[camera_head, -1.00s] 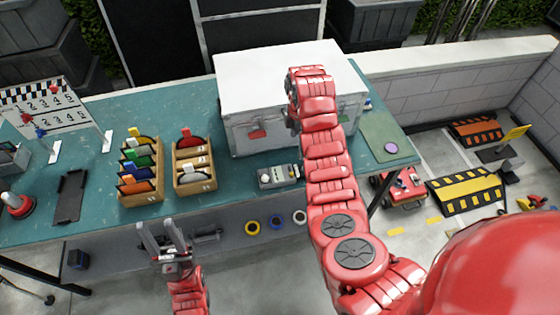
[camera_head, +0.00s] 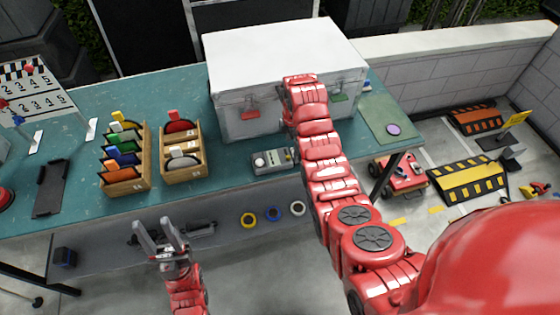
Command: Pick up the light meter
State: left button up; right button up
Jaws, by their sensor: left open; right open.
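The light meter (camera_head: 272,160) is a small grey device with a white dome at its left end. It lies flat on the teal table, just in front of the white-topped case (camera_head: 285,62). My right arm passes close to the meter's right end and reaches up in front of the case. The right gripper itself is hidden behind that arm. My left gripper (camera_head: 155,224) is open and empty, low in the picture, in front of the table's near edge and well to the left of the meter.
Two wooden holders with coloured cards, one holder (camera_head: 184,170) nearer the meter, stand to its left. A green mat (camera_head: 385,118) lies at the table's right end. Tape rolls (camera_head: 273,214) sit below the tabletop. Some bare tabletop (camera_head: 225,168) shows left of the meter.

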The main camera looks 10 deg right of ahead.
jog(key=f, duration=0.1)
jog(key=f+p, duration=0.1)
jog(key=p, duration=0.1)
jog(key=shift+d+f, duration=0.25)
jog(key=shift+f, duration=1)
jog(key=shift+c, duration=0.3)
grip_shut()
